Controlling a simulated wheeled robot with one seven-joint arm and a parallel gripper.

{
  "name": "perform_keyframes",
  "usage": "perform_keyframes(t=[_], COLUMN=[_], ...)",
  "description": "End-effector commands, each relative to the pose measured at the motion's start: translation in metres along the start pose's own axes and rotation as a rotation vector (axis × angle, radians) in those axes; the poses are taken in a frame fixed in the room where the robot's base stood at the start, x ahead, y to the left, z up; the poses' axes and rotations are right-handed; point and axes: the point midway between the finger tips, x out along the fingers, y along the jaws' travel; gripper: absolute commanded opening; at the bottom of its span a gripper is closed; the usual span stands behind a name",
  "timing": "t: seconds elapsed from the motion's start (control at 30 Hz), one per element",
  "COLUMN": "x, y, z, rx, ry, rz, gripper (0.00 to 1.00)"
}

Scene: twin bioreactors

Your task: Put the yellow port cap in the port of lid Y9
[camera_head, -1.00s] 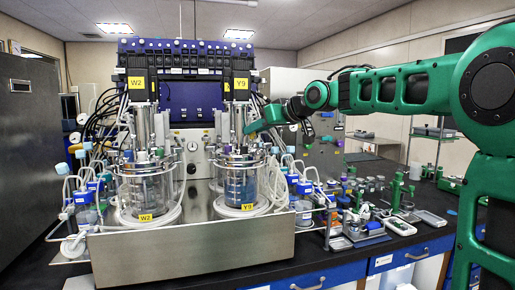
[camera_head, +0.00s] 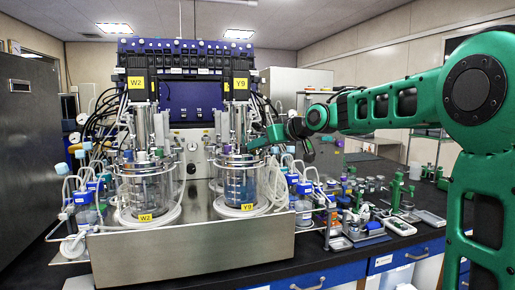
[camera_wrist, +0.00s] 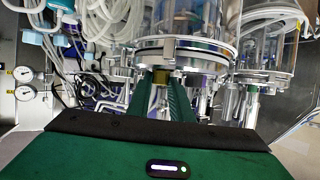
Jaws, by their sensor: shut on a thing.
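The yellow port cap (camera_wrist: 161,76) shows as a small yellow patch between my fingertips in the wrist view. My gripper (camera_wrist: 163,80) is shut on it. In the head view, my gripper (camera_head: 255,142) is at the right of the Y9 vessel, just above its lid; the cap cannot be made out there. Lid Y9 (camera_head: 238,159) is the metal lid on the right vessel, labelled Y9. A metal lid rim (camera_wrist: 190,52) is close beyond my fingertips in the wrist view. The open port cannot be told apart among the fittings.
The W2 vessel (camera_head: 146,190) stands left of Y9 in the same steel tray (camera_head: 200,252). Tubes and upright metal fittings crowd both lids. Blue-capped bottles (camera_head: 304,200) stand right of Y9. Pressure gauges (camera_wrist: 24,93) show at the left of the wrist view.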

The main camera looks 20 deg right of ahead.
Motion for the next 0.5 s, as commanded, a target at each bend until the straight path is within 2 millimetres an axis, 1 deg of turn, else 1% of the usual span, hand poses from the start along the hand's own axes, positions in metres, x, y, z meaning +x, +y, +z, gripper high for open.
perform_keyframes(t=[0.03,0.3,0.4,0.43,0.5], x=[0.003,0.006,0.007,0.007,0.007], y=[-0.001,-0.002,-0.001,-0.001,0.001], z=[0.007,0.017,0.018,0.018,0.019], rx=[0.005,0.007,0.008,0.009,0.01], ry=[-0.012,-0.021,-0.022,-0.022,-0.023], rz=[-0.005,-0.007,-0.008,-0.007,-0.005], gripper=[0.0,0.0,0.0,0.24,0.38])
